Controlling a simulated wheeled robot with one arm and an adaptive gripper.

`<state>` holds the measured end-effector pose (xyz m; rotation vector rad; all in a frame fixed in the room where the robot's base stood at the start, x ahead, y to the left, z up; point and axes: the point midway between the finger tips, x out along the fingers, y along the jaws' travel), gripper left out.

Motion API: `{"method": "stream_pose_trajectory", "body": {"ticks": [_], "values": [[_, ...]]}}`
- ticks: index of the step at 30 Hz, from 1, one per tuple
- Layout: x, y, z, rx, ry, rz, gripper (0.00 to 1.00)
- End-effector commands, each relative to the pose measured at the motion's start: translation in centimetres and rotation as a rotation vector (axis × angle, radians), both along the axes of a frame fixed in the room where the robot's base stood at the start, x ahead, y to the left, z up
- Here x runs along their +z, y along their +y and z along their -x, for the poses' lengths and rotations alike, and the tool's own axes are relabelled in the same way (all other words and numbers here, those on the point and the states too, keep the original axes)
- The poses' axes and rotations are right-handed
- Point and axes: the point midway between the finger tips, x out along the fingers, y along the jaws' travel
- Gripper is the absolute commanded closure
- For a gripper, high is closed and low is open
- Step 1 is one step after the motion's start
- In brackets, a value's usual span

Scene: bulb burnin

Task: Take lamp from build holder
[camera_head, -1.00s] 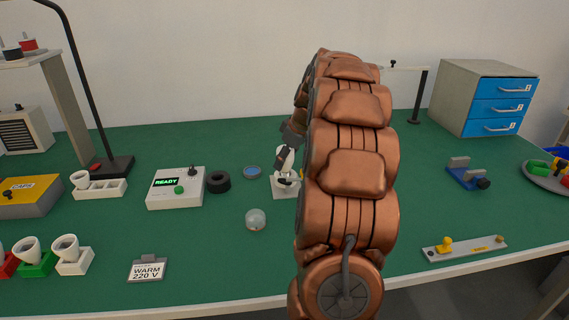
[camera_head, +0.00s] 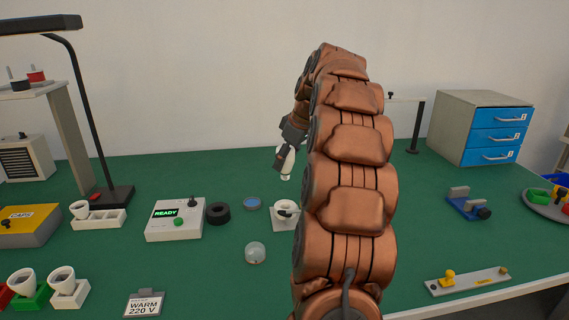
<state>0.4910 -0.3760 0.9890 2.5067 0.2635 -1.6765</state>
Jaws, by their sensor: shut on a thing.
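My gripper (camera_head: 284,152) is shut on a small white lamp (camera_head: 285,166). The lamp hangs roughly upright from the jaws, above and apart from the white build holder (camera_head: 283,215). The holder stands on the green table with a dark ring at its top, and nothing shows seated in it. My copper arm covers part of the table just right of the holder. A clear dome (camera_head: 255,253) lies on the table in front and to the left of the holder.
Left of the holder are a blue disc (camera_head: 252,203), a black ring (camera_head: 218,213) and a tester box (camera_head: 175,219) reading READY. A card (camera_head: 145,303) reads WARM 220 V. A blue fixture (camera_head: 467,203) and a grey bar (camera_head: 469,280) are at right.

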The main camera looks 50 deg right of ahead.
Motion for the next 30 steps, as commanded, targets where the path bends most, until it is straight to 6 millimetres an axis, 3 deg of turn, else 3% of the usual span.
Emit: {"method": "stream_pose_trajectory", "body": {"ticks": [18,30], "values": [[3.1,0.0,-0.1,0.000,-0.003,0.003,0.81],[3.3,0.0,0.0,-0.001,-0.001,0.002,0.81]]}}
